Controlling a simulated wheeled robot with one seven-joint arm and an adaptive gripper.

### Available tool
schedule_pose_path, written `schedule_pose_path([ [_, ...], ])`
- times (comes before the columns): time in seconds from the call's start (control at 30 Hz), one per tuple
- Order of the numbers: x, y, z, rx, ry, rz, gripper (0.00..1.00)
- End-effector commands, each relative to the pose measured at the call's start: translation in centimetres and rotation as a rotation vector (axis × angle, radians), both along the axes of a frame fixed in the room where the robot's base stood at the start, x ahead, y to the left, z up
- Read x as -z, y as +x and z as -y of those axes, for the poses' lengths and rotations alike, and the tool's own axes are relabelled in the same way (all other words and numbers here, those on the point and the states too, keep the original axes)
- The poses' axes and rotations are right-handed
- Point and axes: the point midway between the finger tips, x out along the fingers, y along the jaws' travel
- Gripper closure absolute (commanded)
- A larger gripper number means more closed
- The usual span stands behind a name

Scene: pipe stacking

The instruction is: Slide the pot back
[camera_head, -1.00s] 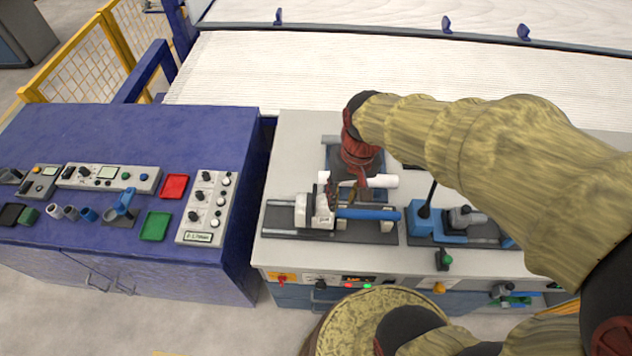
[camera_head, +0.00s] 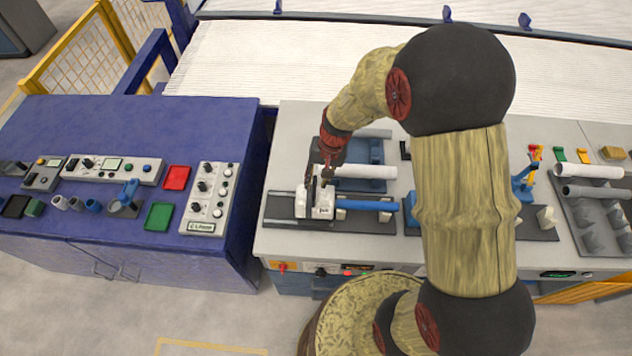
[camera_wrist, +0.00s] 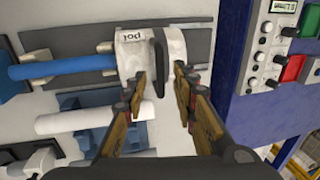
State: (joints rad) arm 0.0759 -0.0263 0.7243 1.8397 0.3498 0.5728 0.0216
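The pot (camera_head: 302,207) is a white block on a dark railed base (camera_head: 283,220). In the wrist view it (camera_wrist: 131,56) carries the label "pot" and an upright black handle (camera_wrist: 159,62). A blue rod (camera_head: 368,205) extends to its right in the head view. My gripper (camera_head: 318,184) is over the pot from above. In the wrist view my gripper (camera_wrist: 162,76) has its two fingers apart, with the handle between the fingertips. I see gaps beside the handle, but contact cannot be told.
A white pipe (camera_head: 365,172) lies on a blue holder (camera_head: 376,152) just behind the pot. A blue bench (camera_head: 120,125) with control boxes stands to the left across a gap. A rack with pipes (camera_head: 590,171) is at the right.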

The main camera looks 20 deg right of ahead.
Motion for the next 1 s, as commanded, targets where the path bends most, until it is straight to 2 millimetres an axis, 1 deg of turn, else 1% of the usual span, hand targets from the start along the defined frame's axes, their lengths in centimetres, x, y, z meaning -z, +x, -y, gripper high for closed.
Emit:
schedule_pose_path([
  [0.03,0.6,0.1,-0.1,0.000,0.000,0.001,0.72],
  [0.2,1.6,0.2,-0.3,0.001,0.001,0.001,0.72],
  [0.47,1.6,0.2,-0.3,0.000,-0.001,0.002,0.72],
  [0.9,1.6,0.2,-0.3,0.000,-0.001,0.002,0.97],
  [0.97,1.6,0.2,-0.3,0.000,-0.001,0.002,1.00],
  [1.0,1.6,0.2,-0.3,0.000,-0.001,0.002,1.00],
])
